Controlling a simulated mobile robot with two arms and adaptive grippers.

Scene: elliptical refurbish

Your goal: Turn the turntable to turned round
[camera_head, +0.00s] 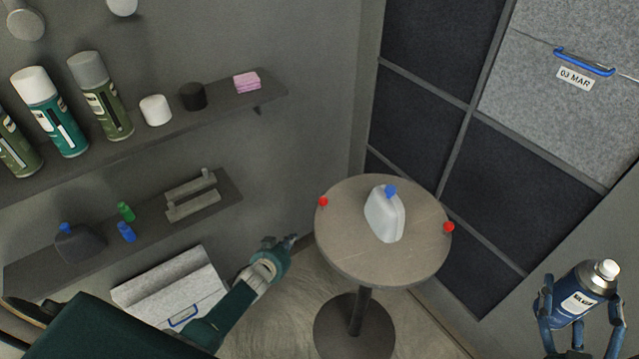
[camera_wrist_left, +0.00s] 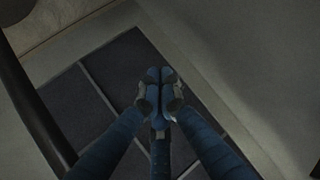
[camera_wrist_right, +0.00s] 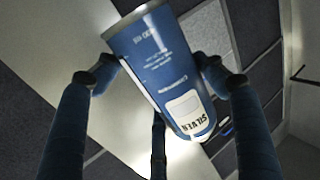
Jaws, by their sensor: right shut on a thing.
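The turntable (camera_head: 345,250) is a round beige-grey top on a dark post and round base. Red knobs stand on its rim, one at the left (camera_head: 323,202) and one at the right (camera_head: 449,227). A white jug with a blue cap (camera_head: 384,216) stands upright on it. My left gripper (camera_head: 290,242) is just left of the turntable's edge, apart from it. Its fingers are together and empty in the left wrist view (camera_wrist_left: 160,88). My right gripper (camera_head: 580,318) is shut on a blue spray can with a white cap (camera_head: 580,294), which also shows in the right wrist view (camera_wrist_right: 165,75).
Wall shelves at the left carry spray cans (camera_head: 100,95), small jars (camera_head: 155,110), a dark jug (camera_head: 78,243) and a grey rack (camera_head: 190,196). A grey box (camera_head: 172,290) lies below. Dark panels (camera_head: 540,190) stand close behind the turntable's right side.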

